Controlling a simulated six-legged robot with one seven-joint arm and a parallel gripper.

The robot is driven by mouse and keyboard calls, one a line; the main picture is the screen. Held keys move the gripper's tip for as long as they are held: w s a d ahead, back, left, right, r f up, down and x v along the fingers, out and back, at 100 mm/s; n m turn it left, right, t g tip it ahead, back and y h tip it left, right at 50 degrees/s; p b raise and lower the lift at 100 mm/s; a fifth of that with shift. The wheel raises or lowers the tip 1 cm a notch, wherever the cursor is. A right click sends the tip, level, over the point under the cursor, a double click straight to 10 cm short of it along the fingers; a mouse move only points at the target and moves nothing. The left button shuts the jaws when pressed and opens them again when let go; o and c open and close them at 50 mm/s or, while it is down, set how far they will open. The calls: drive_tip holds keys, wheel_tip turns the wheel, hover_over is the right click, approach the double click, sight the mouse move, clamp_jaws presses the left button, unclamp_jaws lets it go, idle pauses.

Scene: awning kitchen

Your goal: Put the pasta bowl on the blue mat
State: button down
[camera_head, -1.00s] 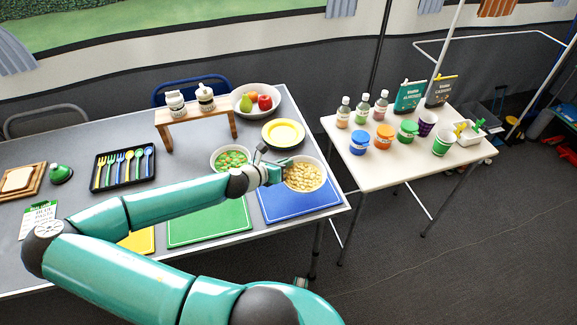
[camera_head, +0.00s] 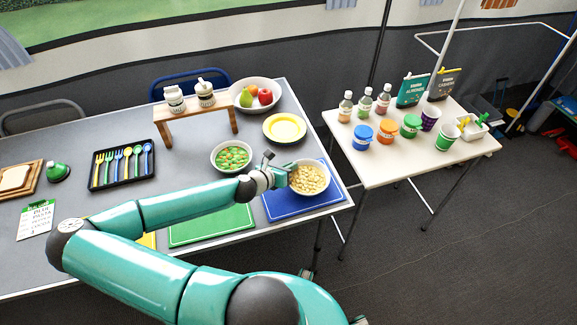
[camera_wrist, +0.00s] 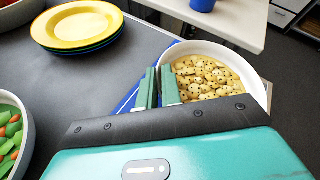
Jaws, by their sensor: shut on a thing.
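The pasta bowl (camera_head: 310,178) is white and full of pale pasta with dark specks. It is over the right part of the blue mat (camera_head: 284,206), near the table's right edge. I cannot tell whether its base touches the mat. My gripper (camera_head: 285,174) is shut on the bowl's left rim. In the wrist view, the two green fingers (camera_wrist: 159,88) pinch the near-left rim of the pasta bowl (camera_wrist: 222,50), and a strip of the blue mat (camera_wrist: 130,98) shows beside them.
A bowl of peas and carrots (camera_head: 231,156) stands left of my gripper. Yellow-topped plates (camera_head: 284,128) are behind the pasta bowl. A green mat (camera_head: 212,225) lies left of the blue one. A side table (camera_head: 385,170) with jars and cups stands right, across a gap.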

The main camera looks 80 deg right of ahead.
drive_tip(key=c, duration=1.6)
unclamp_jaws()
drive_tip(key=shift+s, duration=0.1)
drive_tip(key=shift+o, duration=0.2)
drive_tip(key=v, duration=1.2)
